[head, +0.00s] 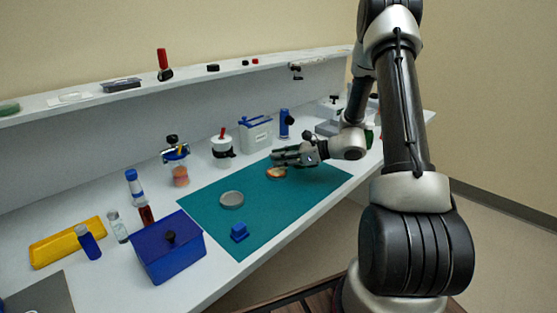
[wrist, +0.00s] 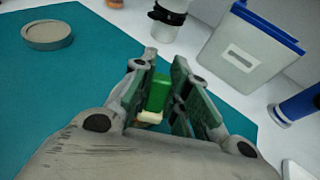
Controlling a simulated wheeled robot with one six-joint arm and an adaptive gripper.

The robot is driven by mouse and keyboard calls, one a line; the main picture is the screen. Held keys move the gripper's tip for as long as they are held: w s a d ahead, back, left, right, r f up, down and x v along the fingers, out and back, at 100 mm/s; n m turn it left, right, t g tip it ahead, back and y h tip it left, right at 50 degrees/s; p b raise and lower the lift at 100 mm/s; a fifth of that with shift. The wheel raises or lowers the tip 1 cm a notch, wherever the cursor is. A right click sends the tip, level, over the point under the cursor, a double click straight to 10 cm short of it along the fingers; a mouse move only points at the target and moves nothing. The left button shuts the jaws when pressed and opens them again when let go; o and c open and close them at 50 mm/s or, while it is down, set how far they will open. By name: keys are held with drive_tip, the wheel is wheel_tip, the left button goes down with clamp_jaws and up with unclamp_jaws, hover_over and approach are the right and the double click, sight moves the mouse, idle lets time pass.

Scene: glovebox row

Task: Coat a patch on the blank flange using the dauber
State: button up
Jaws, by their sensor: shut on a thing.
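My gripper (wrist: 163,70) is shut on a green block-like piece (wrist: 158,92), which I take to be the dauber's handle. A small cream part (wrist: 149,118) shows below it between the fingers. In the head view my gripper (head: 278,157) is over the far part of the teal mat, just above a copper-coloured round piece (head: 277,173). I cannot tell whether the dauber touches it. A flat grey disc (head: 232,199), likely the blank flange, lies on the mat, apart from the gripper. It also shows in the wrist view (wrist: 47,35), at the upper left.
A blue block (head: 239,233) sits on the teal mat (head: 275,210). A blue box (head: 168,249), bottles and a yellow tray (head: 66,243) stand to the left. A white jar (head: 222,152), a blue-lidded container (head: 256,134) and a blue cylinder (head: 285,123) stand behind.

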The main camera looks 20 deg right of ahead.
wheel_tip(320, 180, up, 2)
drive_tip(key=shift+s+a+r, duration=0.1)
drive_tip(key=shift+a, duration=0.05)
drive_tip(key=shift+r, duration=2.75)
